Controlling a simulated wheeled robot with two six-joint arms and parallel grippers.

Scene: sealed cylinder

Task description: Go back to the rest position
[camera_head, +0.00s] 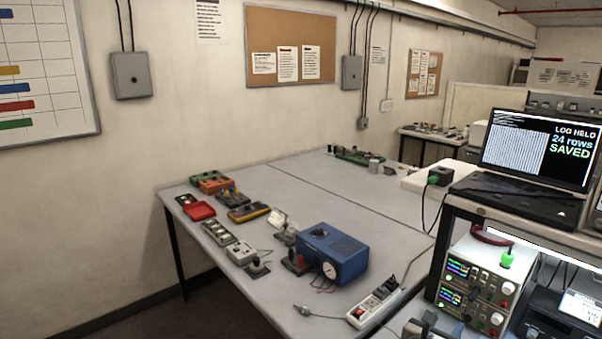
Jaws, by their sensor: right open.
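My right gripper (434,326) shows only in small part at the bottom edge of the head view, right of the power strip. It is open, and I see nothing held in it. Most of it is cut off by the frame. My left gripper is not in view. A blue box (331,252) with a round white dial stands on the grey table (290,215), away from the gripper.
A white power strip (376,303) lies near the table's front edge. Small instruments line the table's left side. At right, a laptop (541,150) reading "LOG HELD 24 rows SAVED" sits on a shelf above power supplies (476,281).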

